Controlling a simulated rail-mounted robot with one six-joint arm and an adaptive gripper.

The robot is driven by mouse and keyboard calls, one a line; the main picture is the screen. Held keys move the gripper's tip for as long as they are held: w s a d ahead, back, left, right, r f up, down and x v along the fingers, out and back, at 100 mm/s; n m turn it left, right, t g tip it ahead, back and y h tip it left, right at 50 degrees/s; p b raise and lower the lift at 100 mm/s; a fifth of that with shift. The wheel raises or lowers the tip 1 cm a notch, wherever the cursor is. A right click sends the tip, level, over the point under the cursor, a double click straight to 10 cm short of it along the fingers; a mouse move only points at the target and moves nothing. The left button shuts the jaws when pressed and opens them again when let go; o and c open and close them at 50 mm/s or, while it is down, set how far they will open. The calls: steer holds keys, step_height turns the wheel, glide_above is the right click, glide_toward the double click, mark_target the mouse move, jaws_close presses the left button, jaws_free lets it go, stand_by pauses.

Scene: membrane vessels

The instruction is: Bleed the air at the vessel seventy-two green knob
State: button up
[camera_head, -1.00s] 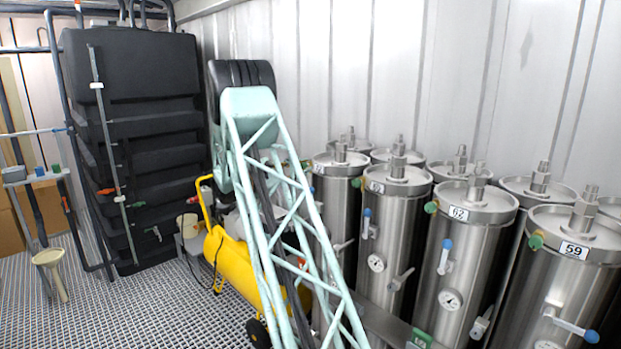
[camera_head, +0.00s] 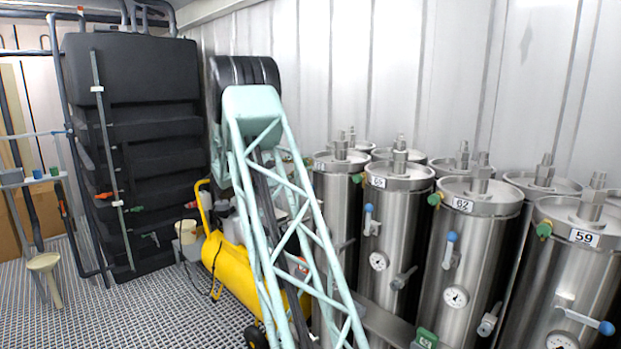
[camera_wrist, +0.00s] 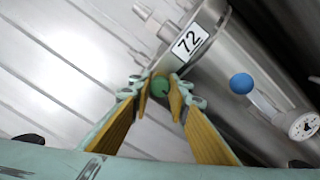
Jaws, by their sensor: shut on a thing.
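Vessel 72 is a steel cylinder (camera_wrist: 232,98) tilted across the wrist view, with a white label reading 72 (camera_wrist: 189,42) near its top. Its green knob (camera_wrist: 160,84) sticks out at the side by the label. My gripper (camera_wrist: 161,93) has its two yellow-lined fingers on either side of the green knob and is shut on it. The fingertips partly hide the knob. In the head view my gripper and vessel 72 cannot be made out.
A blue-tipped valve handle (camera_wrist: 241,83) and a gauge (camera_wrist: 303,126) sit on the vessel near my gripper. In the head view, vessels 62 (camera_head: 478,240) and 59 (camera_head: 570,262) stand at right. A yellow compressor (camera_head: 228,262) and black tank (camera_head: 130,80) stand at left.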

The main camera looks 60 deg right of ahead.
steer(key=shift+m+b, duration=0.4)
steer(key=shift+b, duration=0.25)
steer(key=o, duration=0.9)
steer(key=shift+a, duration=0.1)
steer(key=shift+v, duration=5.9)
steer(key=shift+a, duration=0.1)
